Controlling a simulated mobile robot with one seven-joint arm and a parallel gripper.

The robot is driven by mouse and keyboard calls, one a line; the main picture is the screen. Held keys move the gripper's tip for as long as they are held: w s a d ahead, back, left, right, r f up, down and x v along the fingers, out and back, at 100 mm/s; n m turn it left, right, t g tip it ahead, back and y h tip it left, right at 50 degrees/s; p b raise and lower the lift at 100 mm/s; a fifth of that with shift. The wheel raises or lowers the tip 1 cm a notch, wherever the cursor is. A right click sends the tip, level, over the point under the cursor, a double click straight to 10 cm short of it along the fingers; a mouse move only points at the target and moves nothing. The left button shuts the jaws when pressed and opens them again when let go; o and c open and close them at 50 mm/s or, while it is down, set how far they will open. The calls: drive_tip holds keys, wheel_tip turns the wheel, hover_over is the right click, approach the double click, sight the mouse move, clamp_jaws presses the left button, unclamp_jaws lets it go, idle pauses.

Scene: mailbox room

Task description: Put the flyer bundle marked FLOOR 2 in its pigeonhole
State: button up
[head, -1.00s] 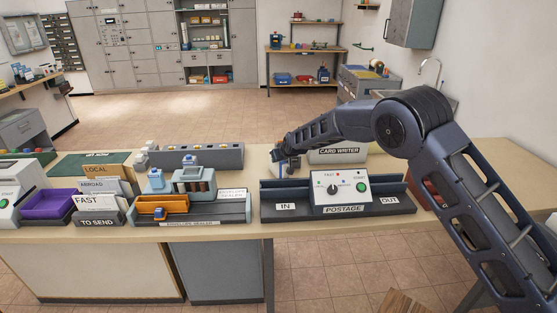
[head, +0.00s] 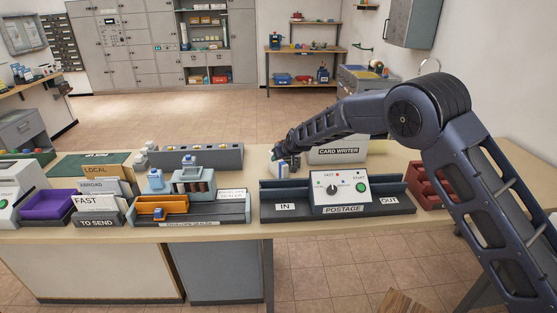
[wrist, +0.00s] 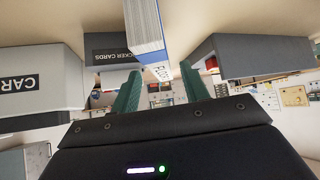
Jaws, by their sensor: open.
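A flyer bundle with a blue side and white page edges stands on the counter behind the postage machine in the head view (head: 279,170). In the wrist view the same bundle (wrist: 147,30) has a white label with partly readable letters that look like the start of FLOOR; its number cannot be read. My gripper (head: 285,158) is right at the bundle in the head view. In the wrist view my gripper's green fingers (wrist: 162,82) are apart, with the bundle's near end in line with the gap. Contact cannot be told. No pigeonhole marked FLOOR 2 can be made out.
The postage machine (head: 342,190) stands in front of my gripper, and the card writer (head: 338,151) is close to its right. A long grey rack (head: 200,156) lies to the left. A red tray (head: 430,188) is at the right. Dark pigeonholes (head: 66,50) hang on the far left wall.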

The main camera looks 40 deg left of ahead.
drive_tip(key=v, duration=0.8)
drive_tip(key=shift+r, duration=0.2)
drive_tip(key=shift+s+d, duration=0.1)
